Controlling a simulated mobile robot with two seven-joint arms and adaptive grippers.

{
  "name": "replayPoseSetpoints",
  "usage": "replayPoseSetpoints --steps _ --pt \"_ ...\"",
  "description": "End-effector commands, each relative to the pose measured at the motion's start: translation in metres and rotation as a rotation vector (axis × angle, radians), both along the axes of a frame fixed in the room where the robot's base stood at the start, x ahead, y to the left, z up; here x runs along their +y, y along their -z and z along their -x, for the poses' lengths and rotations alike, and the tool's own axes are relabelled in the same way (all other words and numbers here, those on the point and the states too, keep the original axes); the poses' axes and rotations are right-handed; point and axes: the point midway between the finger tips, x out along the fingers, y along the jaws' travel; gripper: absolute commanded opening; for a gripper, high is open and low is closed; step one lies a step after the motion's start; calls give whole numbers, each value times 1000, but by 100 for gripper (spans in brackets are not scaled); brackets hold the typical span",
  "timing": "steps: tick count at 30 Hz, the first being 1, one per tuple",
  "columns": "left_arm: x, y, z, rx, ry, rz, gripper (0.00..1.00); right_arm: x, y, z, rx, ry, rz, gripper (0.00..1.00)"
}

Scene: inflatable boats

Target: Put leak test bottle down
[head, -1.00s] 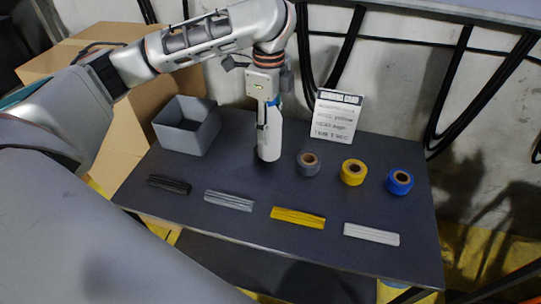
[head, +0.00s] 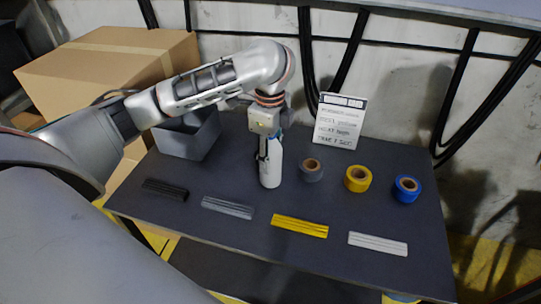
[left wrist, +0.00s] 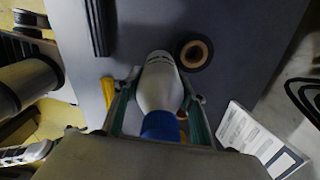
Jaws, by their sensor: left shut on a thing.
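The leak test bottle (head: 271,170) is white with a blue top and stands upright over the dark table (head: 330,200), left of the grey tape roll (head: 312,170). I cannot tell whether its base touches the table. My left gripper (head: 269,148) is shut on the bottle's upper part from above. In the left wrist view the white bottle body (left wrist: 160,85) sits between the two fingers (left wrist: 158,112), with its blue part close to the camera. My right gripper is not in view.
A grey bin (head: 190,136) stands at the back left. A sign (head: 340,120) stands at the back. A yellow roll (head: 357,179) and blue roll (head: 407,188) lie to the right. Black (head: 165,189), grey (head: 228,207), yellow (head: 300,226) and white (head: 378,243) strips line the front.

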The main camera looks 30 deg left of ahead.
Motion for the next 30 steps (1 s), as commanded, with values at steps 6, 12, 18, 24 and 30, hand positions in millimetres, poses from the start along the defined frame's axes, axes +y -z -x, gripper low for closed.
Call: replayPoseSetpoints --steps 6,12,18,24,30 --pt "0 2 0 1 -1 0 57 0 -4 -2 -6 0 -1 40" --pt "0 2 0 1 -1 0 57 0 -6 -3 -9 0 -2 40" --pt "0 0 0 0 0 0 57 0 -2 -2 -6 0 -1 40" --pt "1 -36 -1 -7 -1 -3 57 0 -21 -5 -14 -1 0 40" --pt "1 -79 -1 -5 -1 -1 57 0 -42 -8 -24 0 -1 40"
